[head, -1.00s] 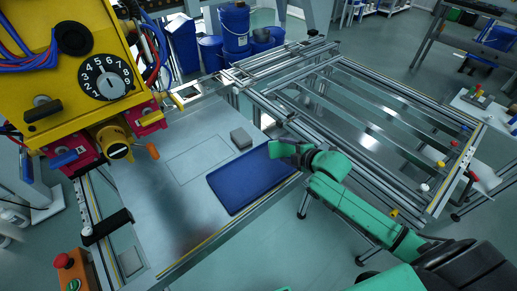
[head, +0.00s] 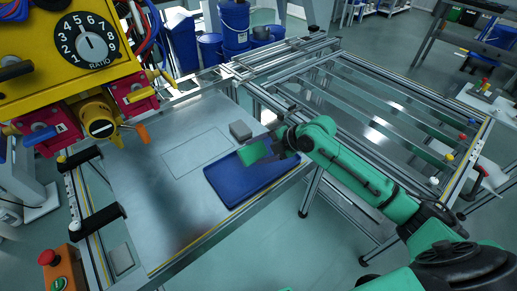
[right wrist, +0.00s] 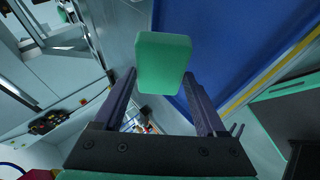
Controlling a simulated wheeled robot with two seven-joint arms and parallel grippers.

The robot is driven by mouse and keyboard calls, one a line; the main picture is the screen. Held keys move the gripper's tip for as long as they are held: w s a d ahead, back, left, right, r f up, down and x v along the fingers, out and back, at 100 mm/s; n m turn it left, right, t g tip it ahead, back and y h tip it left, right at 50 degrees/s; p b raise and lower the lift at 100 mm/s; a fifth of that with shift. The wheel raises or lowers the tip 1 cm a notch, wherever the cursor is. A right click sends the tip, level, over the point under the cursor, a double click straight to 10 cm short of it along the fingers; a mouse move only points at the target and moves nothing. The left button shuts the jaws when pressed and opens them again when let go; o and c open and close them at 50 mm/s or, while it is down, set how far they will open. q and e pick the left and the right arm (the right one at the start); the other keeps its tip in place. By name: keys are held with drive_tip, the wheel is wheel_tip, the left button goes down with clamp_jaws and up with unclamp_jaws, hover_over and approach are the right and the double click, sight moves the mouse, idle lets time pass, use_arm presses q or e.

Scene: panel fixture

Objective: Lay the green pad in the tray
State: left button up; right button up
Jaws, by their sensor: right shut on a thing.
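The blue tray (head: 232,190) lies flat on the metal table, near its right edge. My right gripper (head: 273,146) is above the tray's far right part. It is shut on the green pad (head: 254,152), which sticks out to the left of the fingers over the tray. In the right wrist view the green pad (right wrist: 163,62) sits between the two dark fingertips, and the tray (right wrist: 235,35) shows beyond it. The exact gap between pad and tray is hard to tell. My left gripper is not in view.
A small grey block (head: 240,131) sits on the table just beyond the tray. A yellow machine with a dial (head: 85,45) stands at the left. A metal rail frame (head: 370,110) lies to the right. The table's middle (head: 165,195) is clear.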

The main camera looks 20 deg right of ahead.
drive_tip(key=shift+f+b, duration=0.3)
drive_tip(key=shift+f, duration=0.45)
drive_tip(key=shift+r, duration=0.1)
drive_tip(key=o, duration=1.1)
drive_tip(key=shift+o, duration=0.2)
